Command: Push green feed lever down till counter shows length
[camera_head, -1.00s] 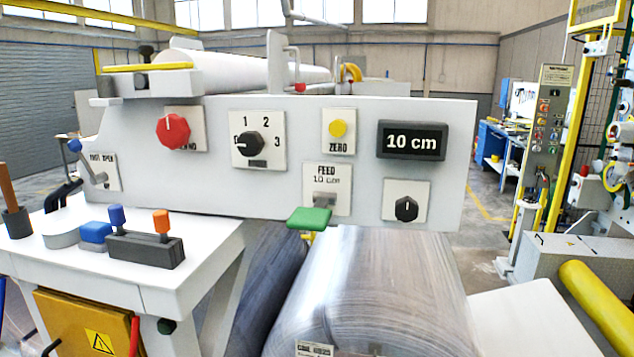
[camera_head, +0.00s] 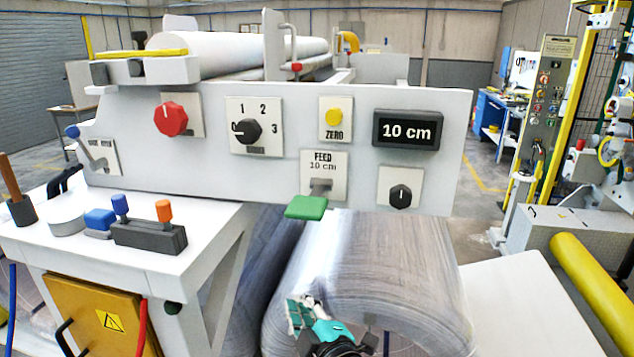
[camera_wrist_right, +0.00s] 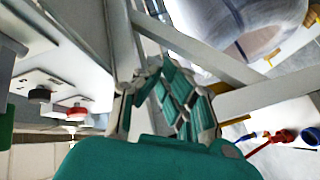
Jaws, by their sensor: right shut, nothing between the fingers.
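The green feed lever (camera_head: 306,207) sticks out from the plate marked FEED 10 cm (camera_head: 324,165) on the white panel. The counter (camera_head: 407,130) at the panel's upper right reads 10 cm. My right gripper (camera_head: 297,311) is low in the head view, in front of the wrapped coil and below the lever, apart from it. Its teal fingers are shut and empty; they also show in the right wrist view (camera_wrist_right: 170,95). A green piece, perhaps the lever, is cut off at the wrist view's left edge. My left gripper is not in view.
The panel carries a red knob (camera_head: 171,118), a black selector (camera_head: 246,131), a yellow ZERO button (camera_head: 333,117) and a black dial (camera_head: 400,196). The shiny coil (camera_head: 400,270) fills the space below the panel. A white table (camera_head: 60,250) with small tools stands at left.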

